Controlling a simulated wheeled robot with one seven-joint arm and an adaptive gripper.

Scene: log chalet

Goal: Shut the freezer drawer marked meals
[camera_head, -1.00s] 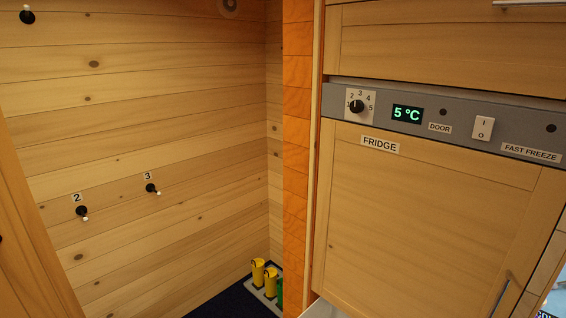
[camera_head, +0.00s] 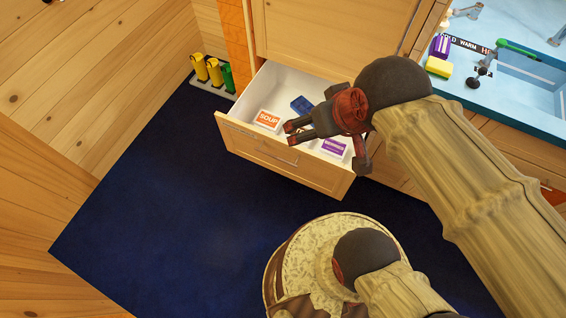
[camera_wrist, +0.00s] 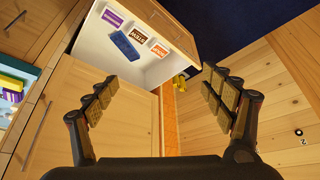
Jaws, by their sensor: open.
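A wooden-fronted drawer (camera_head: 240,143) with a white inside stands pulled out below the fridge door. A thin handle (camera_head: 270,152) runs along its front; no meals label is readable. Inside lie a box marked soup (camera_head: 267,119), a purple-labelled box (camera_head: 333,148) and a blue item (camera_head: 302,105). The wrist view also shows the drawer (camera_wrist: 190,40), with a brown-labelled box (camera_wrist: 133,34) in it. My gripper (camera_head: 325,146) is open and empty, and appears over the right part of the drawer in the head view. The arm hides some of the drawer's right side.
The closed fridge door (camera_head: 330,40) is above the drawer. Yellow and green boots (camera_head: 213,72) stand by the left wall. Dark blue floor (camera_head: 170,190) lies clear in front and left.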

